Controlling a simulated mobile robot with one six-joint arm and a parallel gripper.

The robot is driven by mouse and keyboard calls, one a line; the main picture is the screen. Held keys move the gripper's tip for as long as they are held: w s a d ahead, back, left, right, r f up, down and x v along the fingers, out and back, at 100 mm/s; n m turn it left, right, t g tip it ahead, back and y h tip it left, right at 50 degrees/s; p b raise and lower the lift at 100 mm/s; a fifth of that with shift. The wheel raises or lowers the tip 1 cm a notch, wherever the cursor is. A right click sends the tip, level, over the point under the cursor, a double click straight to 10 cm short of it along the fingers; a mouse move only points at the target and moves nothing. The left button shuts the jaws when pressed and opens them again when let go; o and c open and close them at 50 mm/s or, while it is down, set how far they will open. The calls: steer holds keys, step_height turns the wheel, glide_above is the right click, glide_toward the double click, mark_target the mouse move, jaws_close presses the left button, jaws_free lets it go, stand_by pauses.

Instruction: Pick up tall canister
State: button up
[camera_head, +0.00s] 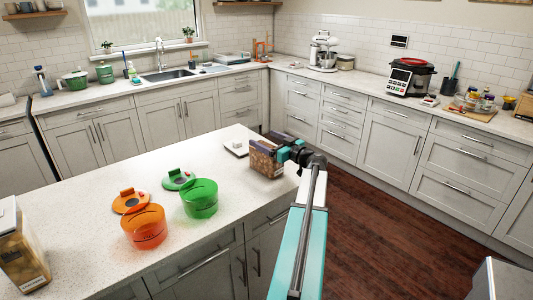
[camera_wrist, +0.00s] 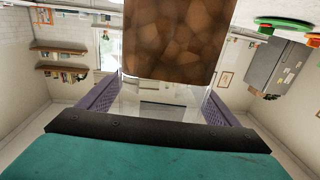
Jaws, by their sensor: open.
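A clear canister (camera_head: 266,163) with brown contents stands on the island counter near its far right corner. In the wrist view the canister (camera_wrist: 170,40) fills the upper middle, and its clear section reaches down between the two purple fingers. My gripper (camera_head: 272,146) is at the upper part of this canister and hides some of it. It also shows in the wrist view (camera_wrist: 161,100), with its fingers spread on either side of the clear section. Whether a finger touches it cannot be told. Another canister (camera_head: 22,255) with a white lid stands at the counter's left front.
A green container (camera_head: 200,202) and an orange container (camera_head: 145,232) stand on the island counter (camera_head: 95,205), with a green lid (camera_head: 179,179) and an orange lid (camera_head: 130,201) behind them. A flat lid (camera_head: 238,148) lies left of the brown-filled canister. The wall counters hold appliances.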

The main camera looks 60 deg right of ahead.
stand_by(0.3)
steer(key=c, duration=2.1)
jaws_close()
steer(key=shift+r, duration=0.25)
steer(key=s+a+r+b, duration=0.4)
steer(key=s+a+b, duration=0.1)
steer(key=s+a, duration=0.6)
steer(key=shift+s+a+r, duration=0.15)
steer(key=shift+a+r, duration=0.05)
steer(key=shift+r, duration=0.1)
